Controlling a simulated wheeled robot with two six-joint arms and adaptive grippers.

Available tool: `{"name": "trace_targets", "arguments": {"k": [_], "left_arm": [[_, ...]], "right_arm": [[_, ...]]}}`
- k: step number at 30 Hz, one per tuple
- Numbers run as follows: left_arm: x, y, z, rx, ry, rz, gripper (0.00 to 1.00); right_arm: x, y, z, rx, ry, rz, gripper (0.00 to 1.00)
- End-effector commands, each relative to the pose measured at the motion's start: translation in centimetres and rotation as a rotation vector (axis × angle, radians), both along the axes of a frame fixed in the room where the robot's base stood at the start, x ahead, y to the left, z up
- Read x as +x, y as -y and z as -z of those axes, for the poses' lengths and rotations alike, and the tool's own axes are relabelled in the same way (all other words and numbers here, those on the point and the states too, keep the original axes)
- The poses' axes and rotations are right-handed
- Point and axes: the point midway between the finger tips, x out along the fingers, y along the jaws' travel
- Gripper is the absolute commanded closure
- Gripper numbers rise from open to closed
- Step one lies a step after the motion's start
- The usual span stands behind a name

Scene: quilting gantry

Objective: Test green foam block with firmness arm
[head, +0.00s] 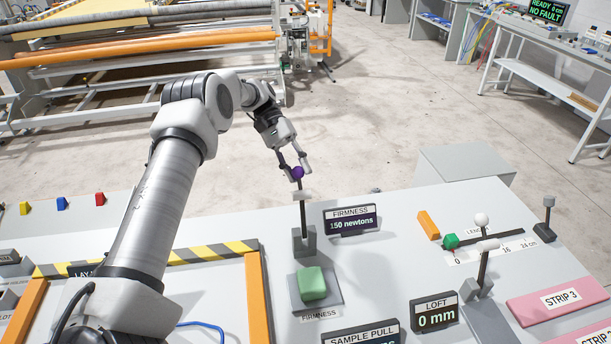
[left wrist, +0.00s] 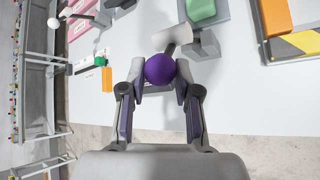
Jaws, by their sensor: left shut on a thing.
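A green foam block (head: 312,283) sits on the grey firmness pad (head: 331,303) at the front middle of the table. The firmness arm (head: 304,218) stands behind it, tilted up on its grey base, with a purple ball knob (head: 298,172) at its top. My left gripper (head: 296,168) is shut on the purple knob; the left wrist view also shows the knob (left wrist: 160,69) between the two fingers. The green block shows in part at the top of that view (left wrist: 207,8). The firmness display (head: 351,220) reads 150 newtons. My right gripper is not in view.
A loft display (head: 435,312) reading 0 mm and a sample pull sign (head: 360,335) stand at the front. A length gauge with a green piece (head: 451,241) and an orange block (head: 428,225) are to the right. A yellow-black striped frame (head: 215,252) lies left of the pad.

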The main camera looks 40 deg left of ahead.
Motion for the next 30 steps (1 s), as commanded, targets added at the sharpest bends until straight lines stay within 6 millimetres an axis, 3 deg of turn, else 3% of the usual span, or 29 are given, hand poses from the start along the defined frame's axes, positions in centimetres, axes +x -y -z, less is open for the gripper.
{"name": "trace_targets", "arguments": {"k": [1, 19, 20, 21, 22, 30], "left_arm": [[-0.27, -0.34, 1.23, -0.005, -0.025, 0.004, 1.00], [-0.09, -0.81, 1.22, -0.042, -0.056, 0.002, 1.00], [-0.08, -0.81, 1.22, -0.042, -0.056, 0.002, 0.61], [-0.08, -0.81, 1.22, -0.041, -0.055, 0.001, 0.47], [-0.07, -0.82, 1.21, -0.042, -0.055, 0.001, 0.43], [0.06, -0.72, 0.88, -0.043, -0.050, 0.002, 0.43]], "right_arm": [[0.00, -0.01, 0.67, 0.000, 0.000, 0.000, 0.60], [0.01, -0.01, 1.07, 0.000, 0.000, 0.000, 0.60], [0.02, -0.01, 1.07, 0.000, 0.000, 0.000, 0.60], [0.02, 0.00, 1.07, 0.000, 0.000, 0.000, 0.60], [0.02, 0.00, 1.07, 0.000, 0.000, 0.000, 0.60], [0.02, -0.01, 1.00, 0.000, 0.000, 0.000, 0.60]]}}
